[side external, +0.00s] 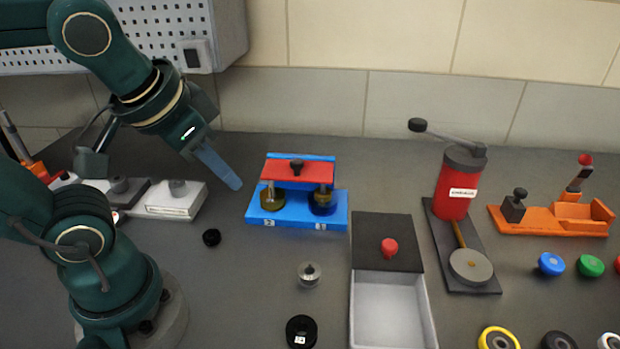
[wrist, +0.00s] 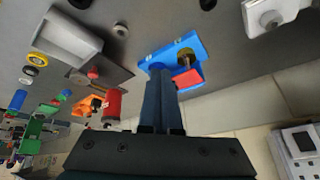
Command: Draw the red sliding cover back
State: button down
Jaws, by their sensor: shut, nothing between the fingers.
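The red cover (side external: 272,172) is a flat plate with a black knob (side external: 297,166) on top. It lies across the upper part of the blue fixture (side external: 262,217), above two round posts, one brass and one dark. In the wrist view the red cover (wrist: 189,80) shows partly behind my fingers, beside the blue fixture (wrist: 190,42). My gripper (side external: 236,184) is shut and empty, pointing down and right, just left of the fixture and apart from it. In the wrist view my gripper (wrist: 160,76) hides part of the fixture, and the knob is not visible there.
A grey tray (side external: 432,325) with a dark lid (side external: 365,235) and red knob stands right of the fixture. A red grinder-like device (side external: 452,195) is further right. A white box (side external: 170,205) lies left below my gripper. Small round parts lie in front; bare table surrounds the fixture.

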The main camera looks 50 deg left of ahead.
aim_at(299, 161)
jog(key=w+d+r+m+y, duration=0.2)
jog(key=w+d+m, duration=0.1)
jog(key=w, duration=0.5)
jog(key=shift+w+r, duration=0.25)
jog(key=shift+r, duration=0.15)
jog(key=shift+f, duration=0.1)
jog(key=w+a+f, duration=0.6)
jog(key=f, duration=0.2)
jog(key=shift+a+f, duration=0.4)
jog(key=w+a, duration=0.5)
jog(key=shift+a, duration=0.1)
